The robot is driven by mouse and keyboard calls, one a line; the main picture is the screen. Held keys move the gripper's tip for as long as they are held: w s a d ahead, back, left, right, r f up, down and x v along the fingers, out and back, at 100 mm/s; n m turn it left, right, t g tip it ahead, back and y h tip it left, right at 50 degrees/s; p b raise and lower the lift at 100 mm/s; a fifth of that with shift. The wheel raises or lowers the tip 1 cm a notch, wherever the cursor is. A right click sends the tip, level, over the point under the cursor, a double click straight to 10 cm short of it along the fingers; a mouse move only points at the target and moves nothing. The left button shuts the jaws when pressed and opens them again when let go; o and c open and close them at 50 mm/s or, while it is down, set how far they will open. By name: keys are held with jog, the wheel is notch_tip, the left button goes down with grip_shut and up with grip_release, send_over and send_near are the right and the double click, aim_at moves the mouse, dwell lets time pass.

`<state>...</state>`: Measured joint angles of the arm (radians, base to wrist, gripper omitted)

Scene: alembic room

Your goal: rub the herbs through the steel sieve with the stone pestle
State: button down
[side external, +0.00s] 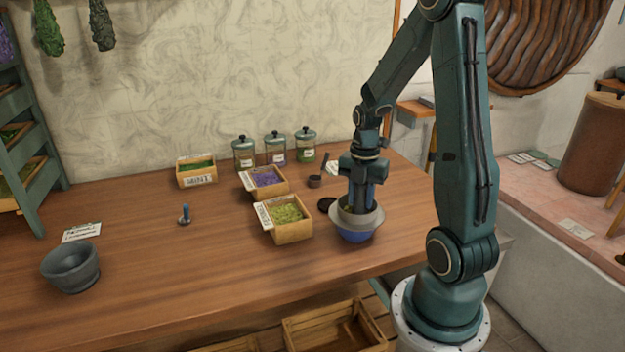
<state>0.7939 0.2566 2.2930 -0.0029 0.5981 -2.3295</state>
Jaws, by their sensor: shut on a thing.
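The steel sieve (371,217), a grey bowl-shaped rim, sits on a blue bowl (357,237) near the right end of the wooden table. My gripper (360,205) points straight down with its fingers inside the sieve's rim. It is shut on what I take to be the stone pestle, which is mostly hidden by the fingers and the rim. The herbs in the sieve are hard to make out. A dark grey stone mortar (71,267) stands at the table's left front, away from the gripper.
A box of green herbs (293,233) stands close left of the sieve. Behind are a lavender-coloured box (282,193), a mint box (183,182), lidded jars (276,152), a small dark cup (315,182) and a dark disc (327,205).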

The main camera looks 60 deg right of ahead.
jog(key=shift+d, duration=0.6)
jog(key=shift+w, duration=0.1)
jog(key=shift+w+a+r, duration=0.1)
jog(key=shift+w+a, duration=0.3)
jog(key=shift+a, duration=0.25)
jog(key=shift+w+a, duration=0.4)
jog(key=shift+a, duration=0.2)
jog(key=shift+s, duration=0.1)
jog(key=shift+s+d, duration=0.4)
jog(key=shift+s, duration=0.25)
jog(key=shift+s+d, duration=0.35)
jog(key=shift+s, duration=0.25)
jog(key=shift+w, duration=0.15)
jog(key=shift+w+d+f, duration=0.1)
jog(key=shift+w+f, duration=0.05)
jog(key=shift+w, duration=0.55)
jog(key=shift+w+f, duration=0.1)
jog(key=shift+w, duration=0.6)
